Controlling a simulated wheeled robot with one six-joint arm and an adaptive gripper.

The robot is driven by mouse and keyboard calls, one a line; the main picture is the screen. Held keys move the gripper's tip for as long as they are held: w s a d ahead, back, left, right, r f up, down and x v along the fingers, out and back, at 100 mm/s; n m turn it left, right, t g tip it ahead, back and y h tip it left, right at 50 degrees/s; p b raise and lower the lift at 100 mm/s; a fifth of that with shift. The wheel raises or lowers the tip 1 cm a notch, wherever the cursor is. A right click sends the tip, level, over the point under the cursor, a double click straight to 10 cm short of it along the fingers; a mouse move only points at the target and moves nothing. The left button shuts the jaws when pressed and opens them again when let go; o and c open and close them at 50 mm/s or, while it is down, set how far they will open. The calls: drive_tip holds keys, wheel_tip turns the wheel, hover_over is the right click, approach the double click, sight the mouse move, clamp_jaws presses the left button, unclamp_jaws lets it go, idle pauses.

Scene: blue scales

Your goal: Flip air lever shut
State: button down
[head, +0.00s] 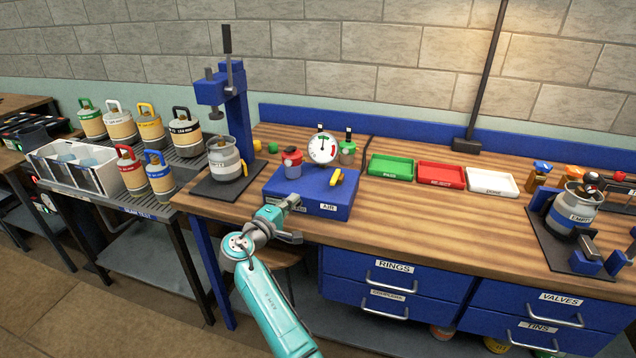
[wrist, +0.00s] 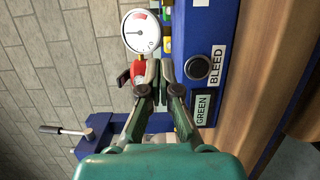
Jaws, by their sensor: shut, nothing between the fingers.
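The air lever is a yellow lever (head: 337,177) on the right part of the top of a blue box (head: 310,185), above the AIR label (head: 328,207). It looks tilted up from the box top. My gripper (head: 285,204) is at the box's left front, left of the lever and apart from it. In the wrist view my gripper (wrist: 157,82) is shut and empty, close to the box face with the GREEN label (wrist: 203,108) and the dark BLEED button (wrist: 198,67). I cannot clearly make out the lever in the wrist view.
A blue press (head: 238,110) with a grey cylinder (head: 225,158) stands left. Green (head: 390,168), red and white trays lie right. Bare wood lies right of the box.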

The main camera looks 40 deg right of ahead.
sight(324, 193)
drive_tip(key=shift+w+r, duration=0.2)
drive_tip(key=shift+r, duration=0.15)
drive_tip(key=x, duration=0.9)
drive_tip(key=shift+d, duration=0.3)
drive_tip(key=shift+s+d+f, duration=0.1)
drive_tip(key=shift+s+d, duration=0.4)
drive_tip(key=shift+d, duration=0.2)
drive_tip(key=shift+s+d, duration=0.75)
drive_tip(key=shift+s, duration=0.2)
drive_tip(key=shift+s, duration=0.1)
drive_tip(key=shift+s+d+t, duration=0.1)
drive_tip(key=shift+s+t, duration=0.05)
drive_tip(key=shift+t, duration=0.15)
